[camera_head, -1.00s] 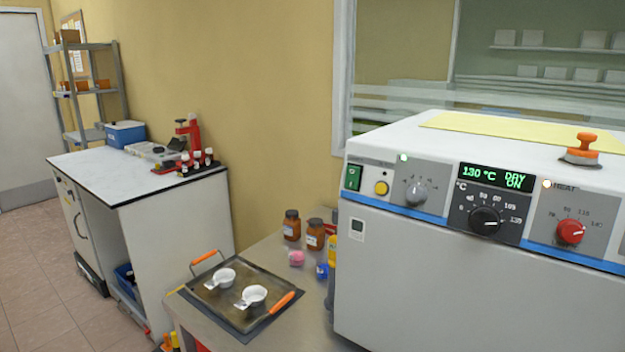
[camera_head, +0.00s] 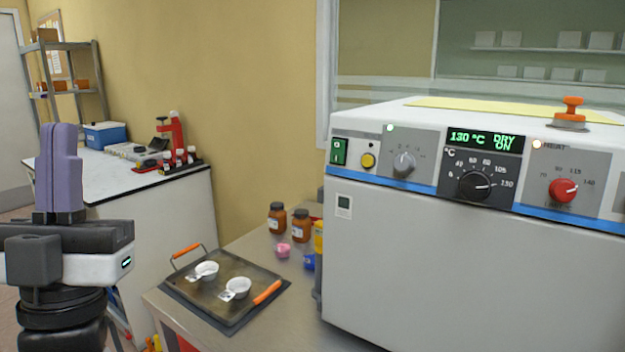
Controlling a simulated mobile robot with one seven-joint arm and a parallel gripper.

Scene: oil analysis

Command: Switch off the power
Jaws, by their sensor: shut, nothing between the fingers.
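The white drying oven (camera_head: 440,270) fills the right of the view. Its display (camera_head: 482,140) reads 130 °C DRY ON in green. A green power switch (camera_head: 339,152) sits at the left end of its control panel, beside a yellow button (camera_head: 368,161). A green lamp (camera_head: 390,128) and an orange lamp (camera_head: 537,144) on the panel are lit. My gripper (camera_head: 66,128) is at the far left, pointing up with its purple fingers together and empty. It is well apart from the oven and the switch.
A metal table (camera_head: 172,309) left of the oven holds a dark tray (camera_head: 232,320) with two white dishes, and brown jars (camera_head: 302,226) near the wall. A white-topped cabinet (camera_head: 110,185) stands behind my gripper. Open space lies between my gripper and the oven front.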

